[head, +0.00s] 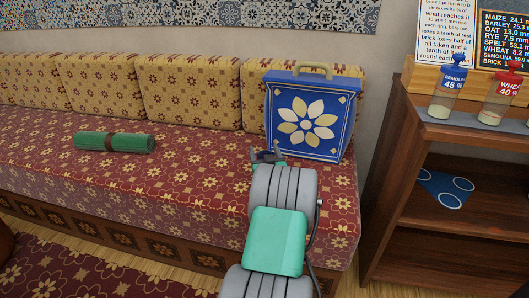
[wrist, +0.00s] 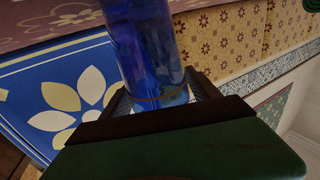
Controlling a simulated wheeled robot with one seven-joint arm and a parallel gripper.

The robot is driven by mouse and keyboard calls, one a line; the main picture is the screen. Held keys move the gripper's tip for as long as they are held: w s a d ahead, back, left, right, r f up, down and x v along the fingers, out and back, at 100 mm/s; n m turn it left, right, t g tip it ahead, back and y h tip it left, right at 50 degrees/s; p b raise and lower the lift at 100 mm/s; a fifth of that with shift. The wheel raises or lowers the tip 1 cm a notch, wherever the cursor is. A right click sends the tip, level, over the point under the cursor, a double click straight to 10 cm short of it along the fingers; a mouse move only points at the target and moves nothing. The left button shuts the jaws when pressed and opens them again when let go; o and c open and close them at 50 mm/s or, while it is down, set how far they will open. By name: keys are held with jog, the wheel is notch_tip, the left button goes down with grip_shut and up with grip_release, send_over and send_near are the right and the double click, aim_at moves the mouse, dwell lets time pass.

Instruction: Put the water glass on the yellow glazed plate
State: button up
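My gripper (head: 267,156) is in front of the blue box, above the seat of the bench. In the wrist view a blue, see-through glass (wrist: 148,50) stands between the two fingers, which sit close against its sides; it looks gripped. I take it for the water glass. Its far end runs out of the top of the wrist view. In the head view I cannot make the glass out against the blue box. No yellow glazed plate shows in either view.
A blue box (head: 308,115) with a flower and a handle stands on the patterned bench (head: 200,170). A green roll (head: 114,142) lies at the left. A wooden shelf (head: 455,140) with jars (head: 447,92) stands at the right. The bench middle is clear.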

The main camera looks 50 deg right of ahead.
jog(key=shift+o, duration=0.7)
jog(key=shift+r, duration=0.1)
